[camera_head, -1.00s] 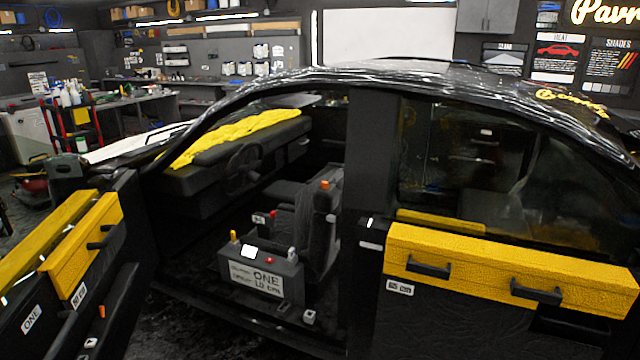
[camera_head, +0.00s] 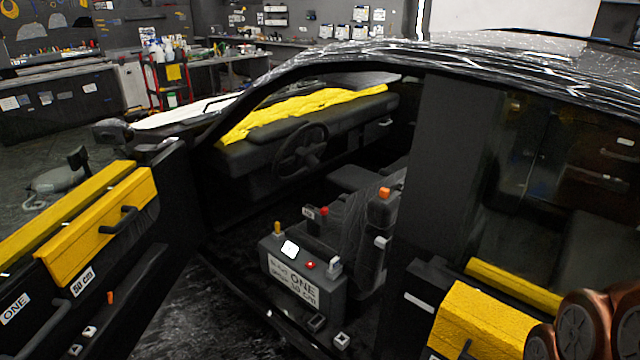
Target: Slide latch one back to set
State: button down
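No part is plainly readable as latch one. A dark box (camera_head: 334,292) on the car floor by the seat carries a white sign (camera_head: 292,283) with ONE and a cm figure. On its top are a yellow peg (camera_head: 278,229), a white card (camera_head: 290,249), a small red piece (camera_head: 310,265) and a grey upright piece (camera_head: 334,265). The open front door (camera_head: 170,230) at left also has a ONE label (camera_head: 15,309), a 50 cm label (camera_head: 82,282) and a small orange knob (camera_head: 110,297). My gripper is not in view; copper-coloured arm links show at the lower right.
The seat (camera_head: 365,225) stands behind the box, with an orange knob (camera_head: 384,193) on it. The dark pillar (camera_head: 455,170) and yellow-topped rear door (camera_head: 485,318) bound the opening on the right. The doorway between front door and box is open.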

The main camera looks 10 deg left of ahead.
aim_at(384, 193)
jog(key=u, duration=1)
jog(key=i, duration=0.85)
jog(key=u, duration=0.95)
